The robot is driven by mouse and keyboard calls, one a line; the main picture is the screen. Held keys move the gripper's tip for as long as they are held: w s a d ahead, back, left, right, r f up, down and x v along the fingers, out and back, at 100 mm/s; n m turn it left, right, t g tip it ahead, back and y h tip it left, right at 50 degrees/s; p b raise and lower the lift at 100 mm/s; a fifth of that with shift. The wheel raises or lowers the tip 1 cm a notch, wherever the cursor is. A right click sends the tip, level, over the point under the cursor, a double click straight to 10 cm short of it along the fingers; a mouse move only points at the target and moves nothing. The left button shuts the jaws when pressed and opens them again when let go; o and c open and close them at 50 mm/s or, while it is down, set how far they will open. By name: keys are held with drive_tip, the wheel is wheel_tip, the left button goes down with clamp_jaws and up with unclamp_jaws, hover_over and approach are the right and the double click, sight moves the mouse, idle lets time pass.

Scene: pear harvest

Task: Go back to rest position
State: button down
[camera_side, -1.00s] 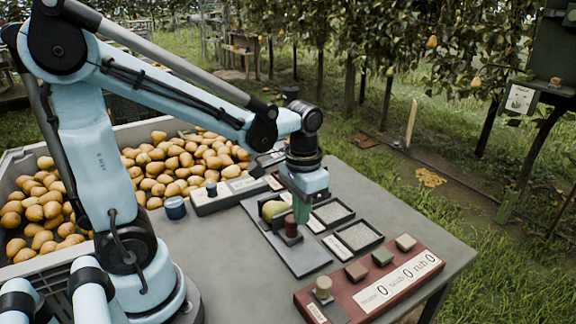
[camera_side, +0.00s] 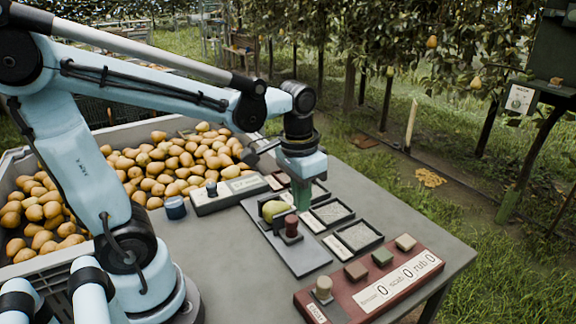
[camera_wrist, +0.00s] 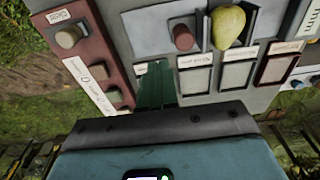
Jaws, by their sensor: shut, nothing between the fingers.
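My gripper (camera_side: 302,195) is above the table, over the row of small trays, with its green fingers together and nothing between them. In the wrist view the closed green fingers (camera_wrist: 156,85) point at the table between the red panel and the trays. A green-yellow pear (camera_side: 274,209) rests on the grey plate beside the dark red knob (camera_side: 291,226). The pear also shows in the wrist view (camera_wrist: 228,26), apart from the fingers. My fingers partly hide the far trays in the side view.
A big crate (camera_side: 22,162) of pears stands left of the table. A red counter panel (camera_side: 372,285) with several buttons lies at the table's front right. A grey box with a knob (camera_side: 228,193) and a blue cup (camera_side: 175,208) are behind. Trees stand beyond.

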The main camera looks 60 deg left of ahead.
drive_tip(key=shift+s+d+r+t, duration=0.2)
drive_tip(key=shift+s+d+t, duration=0.05)
drive_tip(key=shift+t, duration=0.8)
drive_tip(key=shift+s+d+r+t, duration=0.2)
drive_tip(key=shift+r+t, duration=0.05)
drive_tip(key=shift+t, duration=0.75)
drive_tip(key=shift+s+d+r+t, duration=0.2)
drive_tip(key=shift+s+d+t, duration=0.05)
drive_tip(key=shift+t, duration=0.8)
